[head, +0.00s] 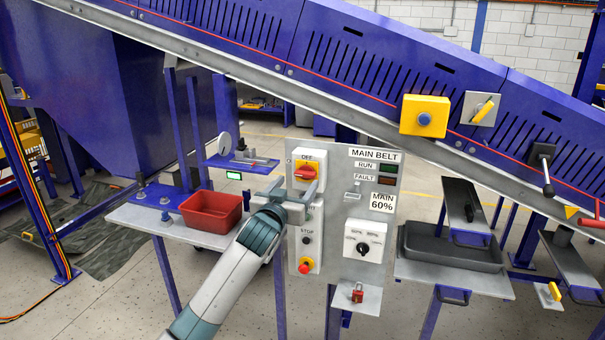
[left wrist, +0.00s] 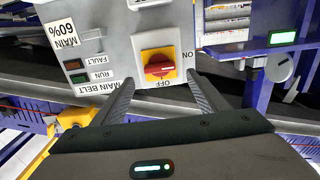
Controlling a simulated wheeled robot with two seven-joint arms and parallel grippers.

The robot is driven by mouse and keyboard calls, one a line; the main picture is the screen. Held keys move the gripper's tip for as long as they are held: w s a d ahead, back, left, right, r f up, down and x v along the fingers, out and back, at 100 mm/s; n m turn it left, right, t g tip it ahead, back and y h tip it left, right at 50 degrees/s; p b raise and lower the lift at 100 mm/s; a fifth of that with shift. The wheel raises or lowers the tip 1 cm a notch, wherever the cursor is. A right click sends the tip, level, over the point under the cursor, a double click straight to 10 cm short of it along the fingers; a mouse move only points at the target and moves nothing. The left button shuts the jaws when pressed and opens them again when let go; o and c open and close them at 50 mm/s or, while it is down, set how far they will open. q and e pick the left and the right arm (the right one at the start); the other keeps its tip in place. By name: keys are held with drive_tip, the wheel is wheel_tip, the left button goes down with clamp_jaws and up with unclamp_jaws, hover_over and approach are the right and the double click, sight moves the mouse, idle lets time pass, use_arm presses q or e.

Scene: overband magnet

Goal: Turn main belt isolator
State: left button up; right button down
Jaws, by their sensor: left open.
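The main belt isolator is a red rotary handle (head: 305,172) on a yellow plate, on a pale box at the upper left of the grey control panel (head: 340,262). OFF is printed above it in the head view. In the left wrist view the red handle (left wrist: 159,69) appears upside down and lies roughly level, with ON at its right and OFF below it. My left gripper (head: 293,187) is open and empty in front of the isolator. In the left wrist view its fingers (left wrist: 162,92) stand either side of the isolator, apparently short of the handle. My right gripper is not in view.
The panel also carries a STOP section with a red button (head: 304,267), a black dial (head: 363,247) and RUN and FAULT lamps. A red padlock (head: 357,292) sits on a shelf below. A red bin (head: 212,211) stands left. The sloping conveyor (head: 330,45) runs overhead.

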sight(304, 175)
use_arm(q)
drive_tip(key=shift+p+x, duration=0.7)
drive_tip(key=shift+x, duration=2.25)
drive_tip(key=c, duration=1.1)
drive_tip(key=shift+o, duration=0.2)
